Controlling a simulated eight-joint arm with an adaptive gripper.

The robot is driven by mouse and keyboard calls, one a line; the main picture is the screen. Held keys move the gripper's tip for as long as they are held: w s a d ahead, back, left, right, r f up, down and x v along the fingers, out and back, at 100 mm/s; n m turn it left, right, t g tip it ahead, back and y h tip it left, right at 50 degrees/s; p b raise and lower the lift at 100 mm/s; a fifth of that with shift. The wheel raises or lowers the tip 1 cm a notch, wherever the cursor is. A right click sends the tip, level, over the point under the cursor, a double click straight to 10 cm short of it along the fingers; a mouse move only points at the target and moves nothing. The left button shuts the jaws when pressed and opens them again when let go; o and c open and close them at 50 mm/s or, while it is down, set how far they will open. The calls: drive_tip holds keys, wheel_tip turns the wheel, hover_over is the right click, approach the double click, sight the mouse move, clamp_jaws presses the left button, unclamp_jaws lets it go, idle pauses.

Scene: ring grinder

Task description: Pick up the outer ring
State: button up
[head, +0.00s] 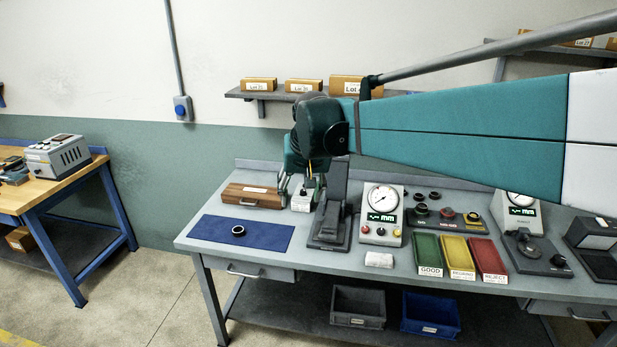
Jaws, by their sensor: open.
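A small dark ring (238,230) lies flat on the blue mat (270,240) at the left end of the grey workbench; it looks like the outer ring. My gripper (297,193) hangs from the teal arm above the back of the bench, to the right of and behind this ring. It is open and apart from the ring, with its fingers pointing down near the wooden box and a small white-labelled item. I cannot see anything held between the fingers. Several more dark rings (421,209) sit on a dark rack further right.
A wooden box (252,196) stands behind the mat. A dark stand (330,222) and a dial gauge (382,212) are right of it. Green (427,252), yellow (457,256) and red (487,258) bins line the front. A white roll (379,260) lies nearby. The mat around the ring is clear.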

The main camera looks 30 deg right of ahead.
drive_tip(key=w+d+m+g+p, duration=0.15)
drive_tip(key=w+d, duration=0.25)
drive_tip(key=d, duration=0.5)
drive_tip(key=w+d+m, duration=0.2)
drive_tip(key=w+d, duration=0.2)
drive_tip(key=d, duration=0.4)
drive_tip(key=m+g+p, duration=0.2)
drive_tip(key=m+p, duration=0.2)
drive_tip(key=m, duration=0.1)
hover_over(422, 208)
drive_tip(key=w+a, duration=0.8)
drive_tip(key=a, duration=0.5)
drive_tip(key=shift+y, duration=0.3)
wheel_tip(422, 208, down, 12)
drive_tip(key=shift+w+a+f, duration=0.1)
drive_tip(key=shift+a, duration=0.05)
drive_tip(key=s+d+f+m, duration=0.1)
drive_tip(key=s+d+f, duration=0.1)
drive_tip(key=d, duration=0.3)
drive_tip(key=s+d+f+m, duration=0.1)
drive_tip(key=s+d+f, duration=0.1)
drive_tip(key=d+f, duration=0.3)
drive_tip(key=s+d+f+m+g, duration=0.1)
drive_tip(key=s+d+f, duration=0.2)
drive_tip(key=d+f, duration=0.1)
drive_tip(key=shift+d+y, duration=0.4)
drive_tip(key=shift+d, duration=0.15)
drive_tip(key=shift+f+p, duration=0.3)
drive_tip(key=shift+f, duration=0.9)
drive_tip(key=shift+f, duration=0.15)
